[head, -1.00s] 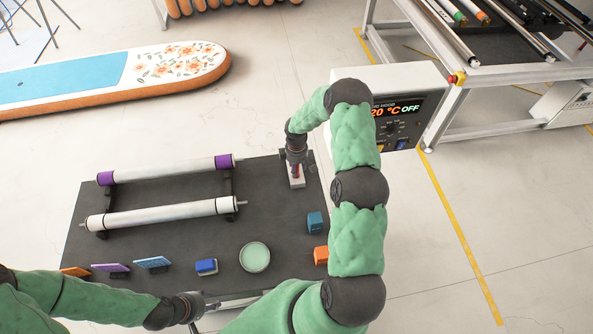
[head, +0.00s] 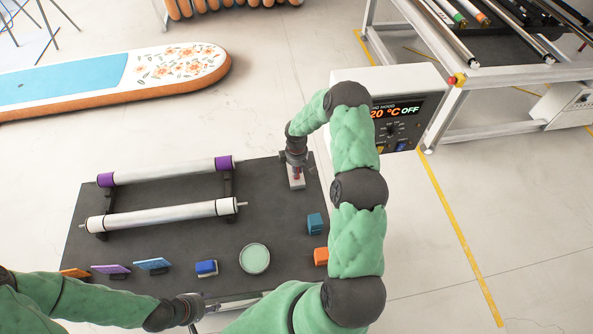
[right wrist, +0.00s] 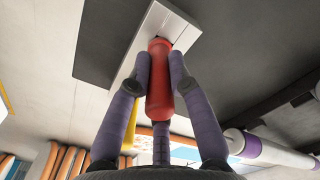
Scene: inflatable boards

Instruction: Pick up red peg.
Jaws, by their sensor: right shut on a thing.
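The red peg (right wrist: 160,80) stands upright in a pale grey block (right wrist: 160,25) in the right wrist view. The fingers of my right gripper (right wrist: 159,75) lie along both sides of it and are shut on it. In the head view the right gripper (head: 296,168) points down over the same block (head: 296,184), at the back right of the dark table, and mostly hides the peg. My left gripper (head: 208,308) is at the table's front edge, low in the head view. Its fingers are too small and partly hidden to tell their state.
A control box (head: 400,125) stands behind my right arm.

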